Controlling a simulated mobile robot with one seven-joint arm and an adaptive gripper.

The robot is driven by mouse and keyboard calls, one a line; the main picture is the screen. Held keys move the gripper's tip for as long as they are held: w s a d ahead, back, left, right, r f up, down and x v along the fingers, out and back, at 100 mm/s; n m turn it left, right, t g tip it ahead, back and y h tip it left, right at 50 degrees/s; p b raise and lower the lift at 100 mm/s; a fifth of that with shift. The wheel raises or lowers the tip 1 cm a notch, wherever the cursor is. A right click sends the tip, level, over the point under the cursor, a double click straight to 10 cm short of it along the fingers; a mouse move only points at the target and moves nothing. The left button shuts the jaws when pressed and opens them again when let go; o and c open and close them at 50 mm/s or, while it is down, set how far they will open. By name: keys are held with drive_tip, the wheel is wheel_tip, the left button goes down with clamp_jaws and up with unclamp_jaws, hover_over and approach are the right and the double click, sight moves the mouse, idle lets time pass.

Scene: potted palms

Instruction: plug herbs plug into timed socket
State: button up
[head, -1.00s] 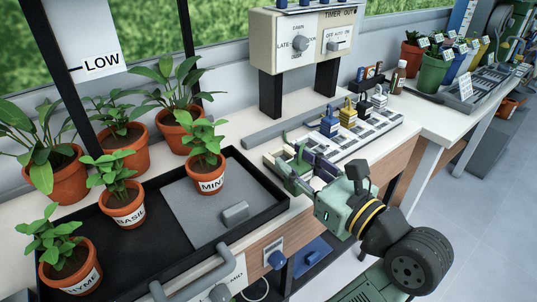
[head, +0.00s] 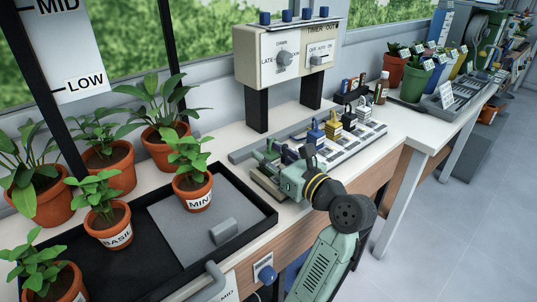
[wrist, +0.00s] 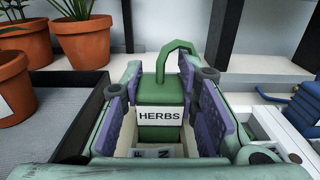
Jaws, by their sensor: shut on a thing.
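The herbs plug (wrist: 162,108) is a green block with a white HERBS label and a green cord loop on top. In the wrist view it stands upright between the purple pads of my gripper (wrist: 165,115), which is shut on it. In the head view my gripper (head: 268,167) is low at the left end of the plug rack (head: 368,143), and the plug is mostly hidden. The timer box (head: 288,68) stands on two black posts behind, with a TIMER OUT label and a strip on top bearing several blue pieces (head: 286,15). I cannot make out a free socket there.
Blue (head: 315,133), yellow (head: 332,128) and white (head: 349,120) plugs stand in the rack, right of my gripper. A black tray (head: 262,190) with potted herbs, including the mint pot (head: 193,190), lies to the left.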

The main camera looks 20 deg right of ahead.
drive_tip(key=shift+f, duration=0.15)
drive_tip(key=o, duration=1.1)
drive_tip(key=shift+f, duration=0.1)
drive_tip(key=shift+o, duration=0.2)
drive_tip(key=shift+r, duration=0.2)
drive_tip(key=v, duration=1.2)
drive_tip(key=shift+r, duration=0.1)
